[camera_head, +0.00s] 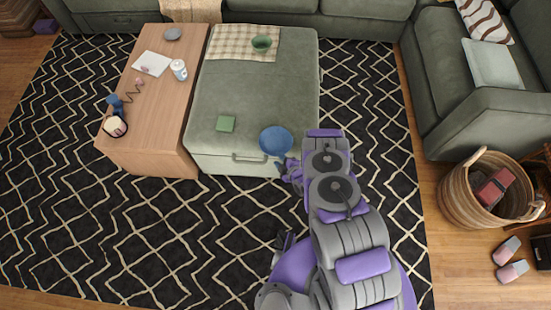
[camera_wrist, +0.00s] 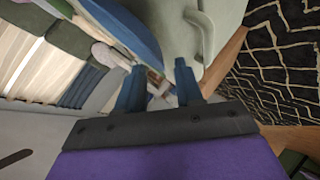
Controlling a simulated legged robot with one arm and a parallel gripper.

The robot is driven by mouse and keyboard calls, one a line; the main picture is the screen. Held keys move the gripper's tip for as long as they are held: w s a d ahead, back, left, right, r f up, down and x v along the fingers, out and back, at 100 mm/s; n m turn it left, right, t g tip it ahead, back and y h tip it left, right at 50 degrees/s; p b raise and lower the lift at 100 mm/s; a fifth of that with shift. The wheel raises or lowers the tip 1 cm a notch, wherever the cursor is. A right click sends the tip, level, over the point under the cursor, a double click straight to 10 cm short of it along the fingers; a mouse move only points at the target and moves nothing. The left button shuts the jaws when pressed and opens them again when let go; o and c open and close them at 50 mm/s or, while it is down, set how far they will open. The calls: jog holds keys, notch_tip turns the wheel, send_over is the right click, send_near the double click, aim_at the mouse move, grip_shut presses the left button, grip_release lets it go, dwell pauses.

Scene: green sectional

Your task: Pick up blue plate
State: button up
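The blue plate (camera_head: 276,140) lies at the front right corner of the green ottoman (camera_head: 250,92). In the wrist view the plate (camera_wrist: 128,24) shows edge-on at the top, with its near edge close to the fingertips. My gripper (camera_wrist: 159,66) has its two blue fingers spread apart. In the head view my gripper (camera_head: 284,169) is at the ottoman's front edge, just below the plate. I cannot tell whether the plate's rim is between the fingers or touches them.
A wicker basket (camera_head: 461,194) stands at right. The patterned rug (camera_head: 110,215) is clear in front.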

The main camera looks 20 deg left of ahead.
jog(key=shift+b+x, duration=0.5)
jog(key=shift+x, duration=1.45)
grip_shut()
